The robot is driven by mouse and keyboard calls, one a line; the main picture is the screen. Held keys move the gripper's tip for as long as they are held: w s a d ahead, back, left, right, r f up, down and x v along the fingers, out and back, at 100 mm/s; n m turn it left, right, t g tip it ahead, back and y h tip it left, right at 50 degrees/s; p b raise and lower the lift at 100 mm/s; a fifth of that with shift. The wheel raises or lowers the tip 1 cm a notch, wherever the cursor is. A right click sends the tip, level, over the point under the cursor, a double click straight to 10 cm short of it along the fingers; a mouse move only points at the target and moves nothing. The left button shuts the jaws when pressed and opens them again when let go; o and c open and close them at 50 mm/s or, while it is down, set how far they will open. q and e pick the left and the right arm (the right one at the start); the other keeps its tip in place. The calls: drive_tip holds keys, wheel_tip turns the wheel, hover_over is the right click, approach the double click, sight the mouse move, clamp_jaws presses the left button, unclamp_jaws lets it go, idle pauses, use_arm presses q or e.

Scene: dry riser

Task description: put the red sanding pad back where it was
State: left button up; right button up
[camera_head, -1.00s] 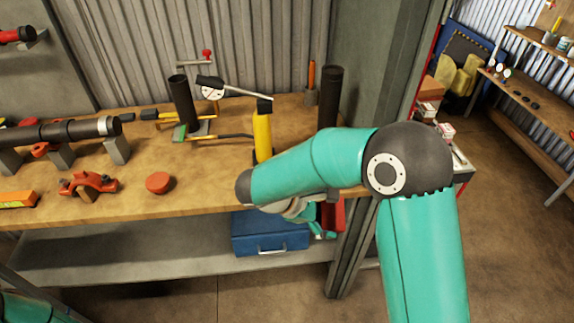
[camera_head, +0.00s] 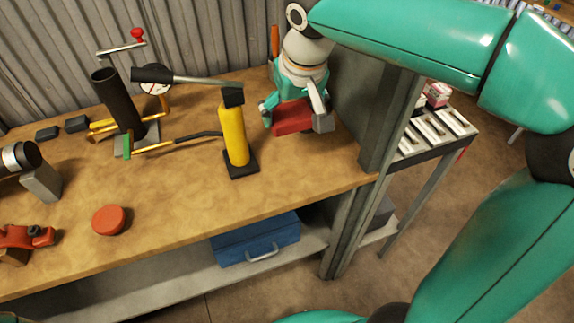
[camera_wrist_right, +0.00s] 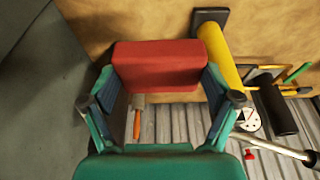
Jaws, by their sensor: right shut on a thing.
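The red sanding pad (camera_head: 293,117) is a red block held between the fingers of my right gripper (camera_head: 295,112), over the back right of the workbench (camera_head: 190,195). In the right wrist view the pad (camera_wrist_right: 160,66) sits between both fingertips of the gripper (camera_wrist_right: 160,80). I cannot tell whether the pad touches the bench top. A yellow pump cylinder (camera_head: 232,135) on a dark base stands just left of the pad in the head view. My left gripper is not in view.
A dark tube (camera_head: 118,103) and a gauge (camera_head: 155,82) stand left of the yellow cylinder. A round red disc (camera_head: 109,219) lies near the front edge. A grey post (camera_head: 382,125) bounds the bench on the right. A blue toolbox (camera_head: 255,238) is below. The front right bench top is clear.

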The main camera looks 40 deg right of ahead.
sight(289, 171)
wheel_tip(289, 171, down, 16)
drive_tip(key=shift+b, duration=0.7)
drive_tip(key=o, duration=0.8)
drive_tip(key=shift+r, duration=0.1)
drive_tip(key=p+v, duration=0.1)
drive_tip(key=v, duration=1.1)
